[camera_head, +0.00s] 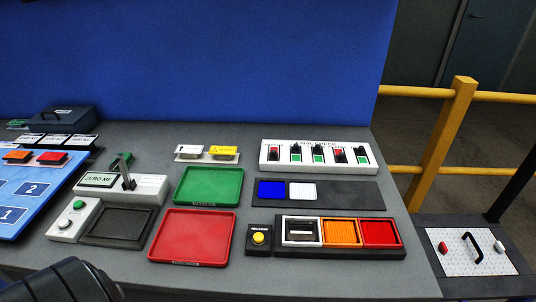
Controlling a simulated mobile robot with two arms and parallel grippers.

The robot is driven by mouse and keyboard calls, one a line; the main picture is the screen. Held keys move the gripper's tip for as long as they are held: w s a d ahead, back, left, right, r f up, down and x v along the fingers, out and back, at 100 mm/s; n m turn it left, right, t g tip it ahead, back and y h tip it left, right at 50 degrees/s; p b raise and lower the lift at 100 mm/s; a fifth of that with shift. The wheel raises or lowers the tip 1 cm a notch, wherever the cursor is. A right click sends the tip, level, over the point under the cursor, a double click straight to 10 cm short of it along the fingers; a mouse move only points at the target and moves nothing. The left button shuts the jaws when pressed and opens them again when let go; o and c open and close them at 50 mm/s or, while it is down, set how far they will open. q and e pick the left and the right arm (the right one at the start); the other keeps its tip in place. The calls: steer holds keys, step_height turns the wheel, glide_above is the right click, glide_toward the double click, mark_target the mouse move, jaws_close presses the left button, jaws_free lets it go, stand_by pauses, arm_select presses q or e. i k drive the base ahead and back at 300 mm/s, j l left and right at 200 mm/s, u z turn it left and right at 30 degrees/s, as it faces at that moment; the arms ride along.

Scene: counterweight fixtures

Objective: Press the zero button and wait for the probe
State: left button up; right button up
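A white button box (62,236) stands at the left of the grey bench. It has a green button (78,204) at its far end and a pale round button (64,223) nearer me; their labels are too small to read. Behind it, a white unit (149,187) has a display (98,180) reading something like "ZERO ME". A dark upright probe-like arm (125,172) stands on this unit, beside a dark square plate (118,226). A dark, rounded part of my own body shows at the bottom left. No gripper fingers are visible.
A green tray (208,186) and a red tray (192,236) lie mid-bench. A yellow release button (258,237), a rack of coloured blocks (340,252) and a switch panel (314,155) are farther right. A blue numbered board (28,188) is left. A yellow railing (439,150) stands beyond the bench.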

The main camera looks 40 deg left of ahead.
mark_target(65, 222)
steer(key=u, duration=2.35)
